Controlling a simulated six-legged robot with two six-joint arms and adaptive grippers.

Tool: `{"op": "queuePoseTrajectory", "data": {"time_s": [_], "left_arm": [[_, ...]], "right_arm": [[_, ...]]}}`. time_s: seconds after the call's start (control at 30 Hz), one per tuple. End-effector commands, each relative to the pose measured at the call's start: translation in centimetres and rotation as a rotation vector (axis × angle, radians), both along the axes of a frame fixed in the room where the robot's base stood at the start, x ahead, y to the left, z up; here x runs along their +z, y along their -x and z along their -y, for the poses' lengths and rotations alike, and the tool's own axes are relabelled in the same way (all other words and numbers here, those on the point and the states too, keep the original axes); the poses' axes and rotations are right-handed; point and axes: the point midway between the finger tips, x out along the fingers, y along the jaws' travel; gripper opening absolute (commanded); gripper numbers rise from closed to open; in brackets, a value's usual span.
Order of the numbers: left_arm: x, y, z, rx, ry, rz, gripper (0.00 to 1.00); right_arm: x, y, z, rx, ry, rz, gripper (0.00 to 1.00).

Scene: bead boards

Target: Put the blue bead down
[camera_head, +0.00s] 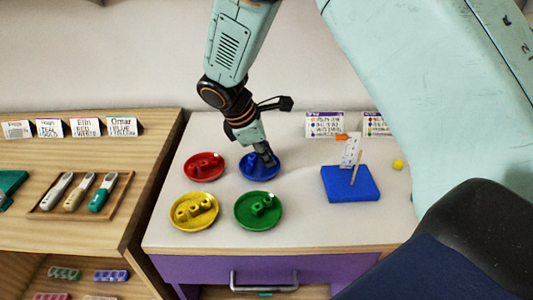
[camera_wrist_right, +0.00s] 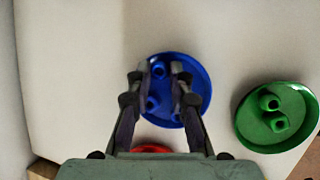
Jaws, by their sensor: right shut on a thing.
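The blue dish (camera_head: 247,172) stands at the back of the white table, and it also shows in the right wrist view (camera_wrist_right: 202,83). My right gripper (camera_head: 265,157) points down over this dish, its fingertips low and close to it. It is shut on a blue bead (camera_wrist_right: 158,71), which shows between the fingertips in the right wrist view. More blue beads (camera_wrist_right: 152,103) lie in the dish, partly hidden by the fingers. I cannot tell whether the held bead touches the dish. My left gripper is not in view.
The red dish (camera_head: 204,166), yellow dish (camera_head: 194,211) and green dish (camera_head: 258,210), each with beads, stand close by. A blue board (camera_head: 350,184) with an upright stick is to the right, near a yellow bead (camera_head: 398,165). Cards (camera_head: 324,124) stand behind.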

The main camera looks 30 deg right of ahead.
Motion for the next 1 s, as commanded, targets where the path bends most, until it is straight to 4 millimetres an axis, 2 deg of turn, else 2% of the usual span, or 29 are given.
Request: {"op": "queuePoseTrajectory", "data": {"time_s": [0.3,0.33,0.6,1.0], "left_arm": [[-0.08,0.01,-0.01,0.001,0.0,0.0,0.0],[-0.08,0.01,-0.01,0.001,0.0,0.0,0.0],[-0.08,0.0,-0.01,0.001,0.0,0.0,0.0],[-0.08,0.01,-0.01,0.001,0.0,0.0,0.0]], "right_arm": [[-0.83,0.05,-0.02,0.001,0.0,-0.001,0.08],[-0.86,0.04,-0.02,0.001,0.0,-0.001,0.21],[-0.92,0.15,-0.01,-0.001,-0.001,-0.004,0.43],[-0.83,0.07,-0.01,0.0,-0.001,-0.002,0.43]]}}
